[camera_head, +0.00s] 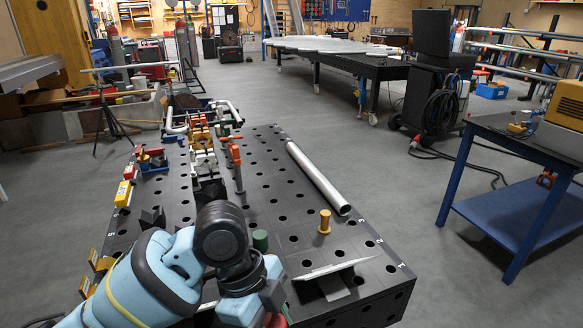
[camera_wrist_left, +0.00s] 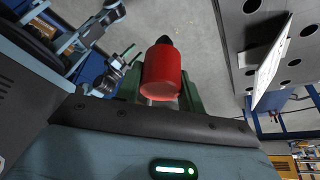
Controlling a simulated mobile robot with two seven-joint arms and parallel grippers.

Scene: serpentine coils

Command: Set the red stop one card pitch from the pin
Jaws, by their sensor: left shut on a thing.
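The red stop (camera_wrist_left: 162,72) is a red cylinder with a dark tip. In the left wrist view it sits between the green fingers of my left gripper (camera_wrist_left: 160,88), which is shut on it. In the head view my left gripper (camera_head: 277,313) is at the bottom, beside the near edge of the black perforated table (camera_head: 290,218), mostly hidden by my wrist. A sliver of red shows there. A yellow peg (camera_head: 325,222), perhaps the pin, stands upright on the table. My right gripper is out of view.
A long metal tube (camera_head: 318,178) lies along the table's right side. A green cylinder (camera_head: 260,240) stands close to my wrist. Red-handled clamps (camera_head: 235,155) and yellow blocks (camera_head: 123,194) occupy the left and far parts. A blue workbench (camera_head: 515,205) stands at right across open floor.

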